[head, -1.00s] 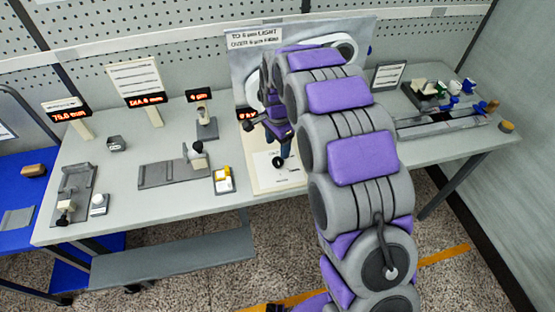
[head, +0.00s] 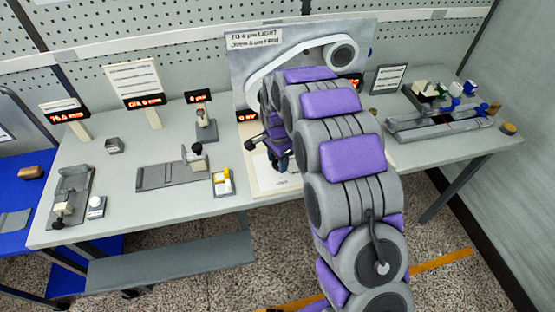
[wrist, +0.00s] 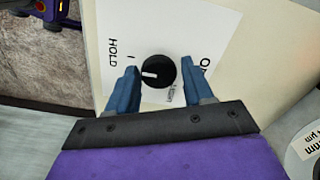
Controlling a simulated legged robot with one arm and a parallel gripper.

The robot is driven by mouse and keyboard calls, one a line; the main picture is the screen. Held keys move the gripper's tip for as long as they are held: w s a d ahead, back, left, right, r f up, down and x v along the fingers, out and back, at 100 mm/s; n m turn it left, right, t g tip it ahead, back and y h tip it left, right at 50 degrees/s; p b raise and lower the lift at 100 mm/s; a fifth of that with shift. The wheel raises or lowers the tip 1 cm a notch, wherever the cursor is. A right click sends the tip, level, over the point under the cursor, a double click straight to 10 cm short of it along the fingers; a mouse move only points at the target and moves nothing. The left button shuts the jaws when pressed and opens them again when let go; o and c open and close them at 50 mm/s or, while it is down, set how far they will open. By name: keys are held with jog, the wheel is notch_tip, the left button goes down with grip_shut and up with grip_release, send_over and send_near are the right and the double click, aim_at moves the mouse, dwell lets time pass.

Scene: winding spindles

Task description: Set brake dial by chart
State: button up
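The brake dial (wrist: 158,72) is a round black knob with a white pointer mark, seen in the wrist view on a white label plate (wrist: 205,25). The label reads HOLD at the left, with a partly hidden word at the right and LIGHT, small and partly covered, near the knob. My gripper (wrist: 160,88) is open, its two blue fingers on either side of the knob's lower part; I cannot tell whether they touch it. In the head view my gripper (head: 280,160) is over the cream base plate and hides the dial. A sign (head: 254,40) on the grey panel reads about "to 6 µm light, over 6 µm firm".
A small display (head: 198,97) appears to read 0 µm above a gauge stand (head: 206,125). Left are a grey slide fixture (head: 170,173), a yellow-and-white block (head: 223,182) and further displays (head: 145,102). A grey rail fixture (head: 440,125) lies right.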

jog(key=c, duration=0.7)
jog(key=shift+r+n+p, duration=0.15)
jog(key=shift+n+p, duration=0.15)
jog(key=shift+p, duration=0.1)
jog(key=shift+n+p, duration=0.5)
jog(key=shift+p, duration=0.05)
jog(key=n+p, duration=0.3)
jog(key=shift+r+n, duration=0.1)
jog(key=shift+n, duration=0.2)
jog(key=n+p, duration=0.3)
jog(key=n, duration=0.2)
jog(key=n+p, duration=0.2)
jog(key=n, duration=0.4)
jog(key=shift+w+n, duration=0.1)
jog(key=shift+n, duration=0.3)
jog(key=n+p, duration=0.1)
jog(key=n, duration=0.5)
jog(key=shift+n, duration=0.3)
